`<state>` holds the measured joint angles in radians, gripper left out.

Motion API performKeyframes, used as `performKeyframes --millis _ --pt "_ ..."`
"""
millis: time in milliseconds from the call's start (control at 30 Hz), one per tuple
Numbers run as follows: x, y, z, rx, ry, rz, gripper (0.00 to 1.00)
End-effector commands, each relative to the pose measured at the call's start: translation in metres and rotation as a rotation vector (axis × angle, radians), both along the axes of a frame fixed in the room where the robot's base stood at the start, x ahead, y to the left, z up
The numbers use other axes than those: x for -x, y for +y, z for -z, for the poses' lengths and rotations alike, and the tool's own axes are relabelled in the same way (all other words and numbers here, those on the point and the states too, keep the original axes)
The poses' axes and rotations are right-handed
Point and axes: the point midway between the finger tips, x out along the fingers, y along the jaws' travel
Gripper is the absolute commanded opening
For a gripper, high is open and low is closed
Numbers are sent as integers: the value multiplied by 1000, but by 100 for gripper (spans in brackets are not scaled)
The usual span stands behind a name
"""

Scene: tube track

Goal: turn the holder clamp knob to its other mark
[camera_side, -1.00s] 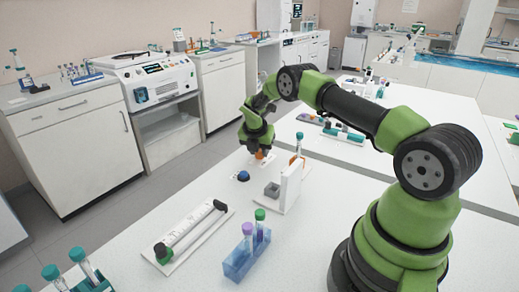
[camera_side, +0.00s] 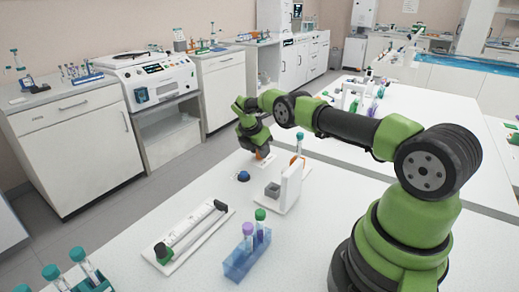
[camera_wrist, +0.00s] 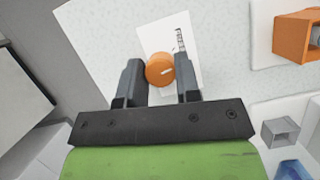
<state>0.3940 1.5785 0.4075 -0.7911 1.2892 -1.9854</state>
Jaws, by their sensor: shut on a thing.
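The orange clamp knob (camera_wrist: 160,70) stands on a white plate (camera_wrist: 165,35) with dark marks along its right side. A pale pointer line on the knob points to the right in the wrist view. My gripper (camera_wrist: 159,80) has one finger on each side of the knob and is shut on it. In the side view my gripper (camera_side: 262,150) points down at the knob (camera_side: 262,154), near the table's far left edge. An orange holder (camera_wrist: 297,38) is at the upper right of the wrist view; it also shows in the side view (camera_side: 298,161), with a teal-capped tube (camera_side: 300,142).
A blue button (camera_side: 243,176) and a grey block (camera_side: 272,190) beside an upright white panel (camera_side: 291,187) are close by. A white track (camera_side: 190,232) and a blue rack (camera_side: 244,262) with two capped tubes lie nearer the camera.

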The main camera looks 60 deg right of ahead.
Motion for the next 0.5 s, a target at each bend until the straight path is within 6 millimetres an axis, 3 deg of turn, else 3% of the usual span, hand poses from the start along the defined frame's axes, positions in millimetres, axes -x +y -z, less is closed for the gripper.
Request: performKeyframes --millis 67,100,200,500 --pt "0 0 0 0 1 2 7" --pt "0 0 0 -1 1 2 38" --pt "0 0 0 -1 1 2 56" --pt "0 0 -1 -1 1 0 56"
